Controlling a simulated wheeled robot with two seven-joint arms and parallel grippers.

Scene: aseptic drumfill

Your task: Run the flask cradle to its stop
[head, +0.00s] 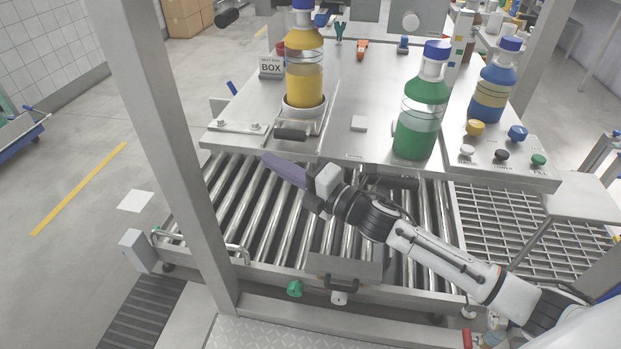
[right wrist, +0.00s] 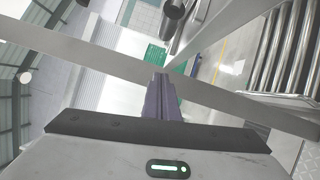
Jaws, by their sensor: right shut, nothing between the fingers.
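The flask cradle (head: 303,111) is a pale ring-like holder on the steel bench top, with an amber-filled flask (head: 304,80) standing upright in it. A black handle grip (head: 291,134) is in front of the cradle, close to the bench's front edge. My right gripper (head: 268,157) has its purple fingers shut and empty, pointing left. It is just in front of the bench edge, nearer than the handle and to its left, apparently clear of it. In the right wrist view the closed fingers (right wrist: 161,80) show with nothing between them. My left gripper is not in view.
A green flask (head: 421,110) and a blue-and-yellow flask (head: 491,85) stand on the bench right of the cradle. A knob panel (head: 502,156) is at front right. A roller conveyor (head: 260,205) lies below my right arm. A steel post (head: 165,130) rises at left.

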